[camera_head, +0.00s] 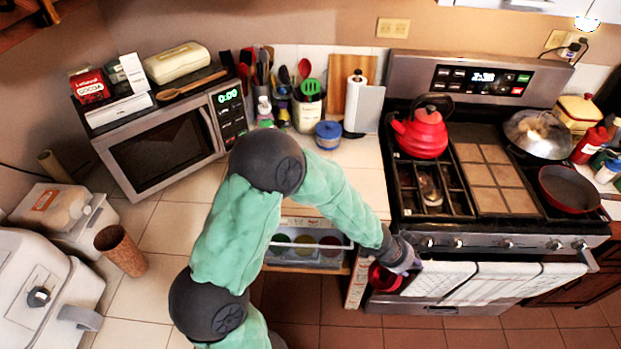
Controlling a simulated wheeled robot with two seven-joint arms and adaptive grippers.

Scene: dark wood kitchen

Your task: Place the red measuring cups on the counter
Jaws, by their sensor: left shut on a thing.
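The red measuring cups (385,278) hang at my left gripper (408,262), in front of the stove's left front corner and below the counter's height in the picture. My left gripper is shut on them. Their handles are mostly hidden by the gripper, and I cannot tell how many cups there are. The white tiled counter (355,178) lies behind my left arm, between the microwave and the stove. It also runs to the left below the microwave. My right gripper is not in view.
An open drawer (305,241) juts out below the counter, beside my forearm. The stove (480,232) with a red kettle (421,132) stands at right; towels (500,282) hang on its handle. A microwave (165,150) and a brown cup (119,250) stand at left.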

